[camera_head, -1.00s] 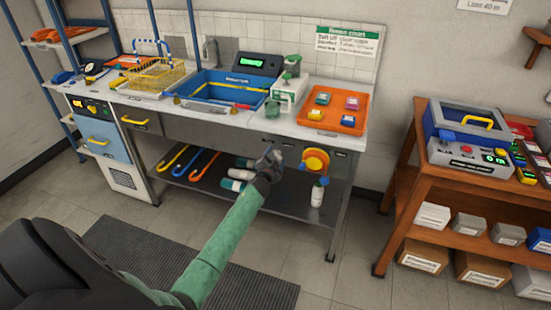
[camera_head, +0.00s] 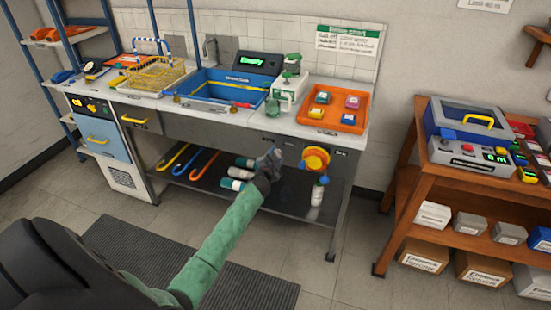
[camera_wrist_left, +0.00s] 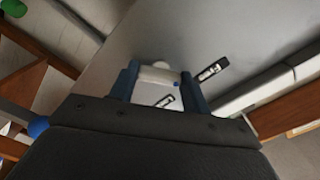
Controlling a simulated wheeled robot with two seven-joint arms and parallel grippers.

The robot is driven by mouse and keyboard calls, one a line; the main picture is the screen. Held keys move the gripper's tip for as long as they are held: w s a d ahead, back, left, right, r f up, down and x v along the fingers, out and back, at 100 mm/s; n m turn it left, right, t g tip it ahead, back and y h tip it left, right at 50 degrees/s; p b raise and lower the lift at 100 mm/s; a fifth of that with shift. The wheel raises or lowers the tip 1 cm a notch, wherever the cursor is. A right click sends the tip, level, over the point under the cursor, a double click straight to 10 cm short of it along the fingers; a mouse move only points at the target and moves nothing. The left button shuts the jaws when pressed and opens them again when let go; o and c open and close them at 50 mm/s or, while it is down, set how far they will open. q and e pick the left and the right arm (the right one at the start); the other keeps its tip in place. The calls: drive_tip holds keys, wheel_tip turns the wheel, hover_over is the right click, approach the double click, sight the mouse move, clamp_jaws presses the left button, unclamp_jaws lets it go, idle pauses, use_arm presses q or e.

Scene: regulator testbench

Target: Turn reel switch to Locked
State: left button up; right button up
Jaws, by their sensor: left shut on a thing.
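The hose reel (camera_head: 316,159), yellow and orange with a blue knob, is mounted on the bench's grey front panel. My left gripper (camera_head: 272,155) is at that panel, just left of the reel. In the left wrist view, its blue fingers (camera_wrist_left: 159,86) are shut around a small pale piece (camera_wrist_left: 158,75), which I take to be the reel switch, on the panel. Small dark labels (camera_wrist_left: 212,69) are beside and below it. The switch's pointing direction cannot be read. In the head view my gripper covers the switch. My right gripper is not in view.
The bench carries a blue sink (camera_head: 222,88), a green and white device (camera_head: 290,88) and an orange tray (camera_head: 334,108). The lower shelf (camera_head: 265,200) holds bottles and coloured hooks. A wooden table (camera_head: 430,182) stands at right. The floor between is clear.

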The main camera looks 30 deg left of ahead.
use_arm(q)
drive_tip(key=m+b, duration=0.1)
drive_tip(key=m, duration=0.4)
drive_tip(key=shift+f+m, duration=0.1)
drive_tip(key=shift+m, duration=0.2)
drive_tip(key=shift+o, duration=0.2)
drive_tip(key=m, duration=0.3)
drive_tip(key=shift+m+b, duration=0.3)
drive_tip(key=m, duration=0.2)
drive_tip(key=shift+m, duration=0.3)
drive_tip(key=shift+c, duration=0.2)
drive_tip(key=m, duration=0.3)
drive_tip(key=shift+m, duration=0.4)
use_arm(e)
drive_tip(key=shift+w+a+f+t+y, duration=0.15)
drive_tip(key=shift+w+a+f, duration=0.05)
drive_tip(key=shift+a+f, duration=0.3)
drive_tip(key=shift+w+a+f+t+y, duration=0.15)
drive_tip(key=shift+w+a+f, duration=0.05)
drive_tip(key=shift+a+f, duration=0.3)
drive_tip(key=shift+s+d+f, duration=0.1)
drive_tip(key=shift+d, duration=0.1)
use_arm(q)
drive_tip(key=o, duration=1)
